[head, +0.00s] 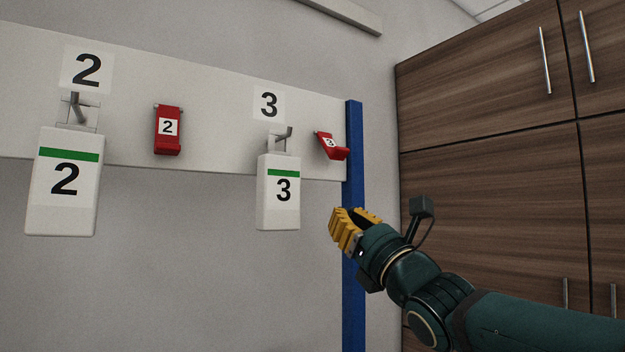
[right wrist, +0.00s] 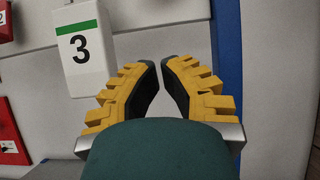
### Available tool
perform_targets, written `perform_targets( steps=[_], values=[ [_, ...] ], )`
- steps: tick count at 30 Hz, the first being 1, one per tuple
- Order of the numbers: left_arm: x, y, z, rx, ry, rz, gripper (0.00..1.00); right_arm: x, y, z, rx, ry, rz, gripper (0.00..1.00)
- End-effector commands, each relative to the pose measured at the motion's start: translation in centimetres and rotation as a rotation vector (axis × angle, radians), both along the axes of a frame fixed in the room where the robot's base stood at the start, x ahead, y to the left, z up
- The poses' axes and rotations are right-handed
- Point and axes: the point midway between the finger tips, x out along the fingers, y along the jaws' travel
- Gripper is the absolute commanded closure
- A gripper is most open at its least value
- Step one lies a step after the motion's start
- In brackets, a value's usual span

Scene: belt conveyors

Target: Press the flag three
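The red flag three (head: 331,146) is at the right end of the white board in the head view. It tilts outward from the board, and its label faces up. My right gripper (head: 342,226) is below it, apart from it, in front of the blue post. In the right wrist view the right gripper's yellow fingers (right wrist: 159,63) nearly meet at the tips, with nothing held between them. Flag three cannot be made out in that view. My left gripper is not in view.
A white block marked 3 (head: 279,205) hangs left of my right gripper; it also shows in the wrist view (right wrist: 84,56). A block marked 2 (head: 62,205) and red flag two (head: 168,139), hanging flat, are farther left. Wooden cabinets (head: 480,130) stand right of the blue post (head: 354,300).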

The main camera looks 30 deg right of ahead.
Motion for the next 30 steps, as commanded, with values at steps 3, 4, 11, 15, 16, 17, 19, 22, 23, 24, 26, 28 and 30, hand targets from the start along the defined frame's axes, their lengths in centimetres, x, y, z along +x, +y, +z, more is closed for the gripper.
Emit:
perform_targets(
  steps=[3, 4, 11, 15, 16, 17, 19, 22, 23, 24, 26, 28, 30],
  values=[
    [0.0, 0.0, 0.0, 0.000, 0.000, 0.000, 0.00, -0.4, -0.1, 0.5, 0.012, -0.015, 0.000, 1.00],
    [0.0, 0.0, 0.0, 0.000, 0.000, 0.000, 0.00, -0.4, -0.1, 0.5, 0.012, -0.015, 0.000, 1.00],
    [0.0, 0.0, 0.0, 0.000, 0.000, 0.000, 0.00, -0.3, -0.1, 0.4, 0.010, -0.012, 0.000, 1.00],
    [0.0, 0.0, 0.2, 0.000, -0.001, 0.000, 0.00, 0.4, 0.0, 0.8, 0.010, -0.011, 0.001, 1.00],
    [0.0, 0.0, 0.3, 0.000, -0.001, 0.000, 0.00, 0.7, 0.0, 1.0, 0.009, -0.010, 0.002, 1.00],
    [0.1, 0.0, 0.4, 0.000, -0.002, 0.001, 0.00, 1.0, 0.0, 1.2, 0.010, -0.010, 0.001, 1.00],
    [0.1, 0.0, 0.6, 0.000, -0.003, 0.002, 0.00, 1.9, 0.1, 1.8, 0.010, -0.010, 0.002, 1.00],
    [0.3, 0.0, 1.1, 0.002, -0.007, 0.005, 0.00, 3.6, 0.2, 2.8, 0.011, -0.010, 0.003, 1.00],
    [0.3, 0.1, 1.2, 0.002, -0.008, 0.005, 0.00, 4.0, 0.2, 3.1, 0.012, -0.011, 0.002, 1.00],
    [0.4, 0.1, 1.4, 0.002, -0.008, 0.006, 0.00, 4.7, 0.3, 3.5, 0.011, -0.009, 0.001, 1.00],
    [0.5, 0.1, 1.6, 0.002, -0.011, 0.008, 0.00, 5.6, 0.3, 4.0, 0.011, -0.010, 0.002, 1.00],
    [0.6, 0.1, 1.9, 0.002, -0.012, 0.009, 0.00, 6.5, 0.4, 4.6, 0.012, -0.010, 0.002, 1.00],
    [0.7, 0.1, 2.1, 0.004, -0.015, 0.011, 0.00, 7.4, 0.5, 5.2, 0.011, -0.010, 0.002, 1.00]
  ],
)
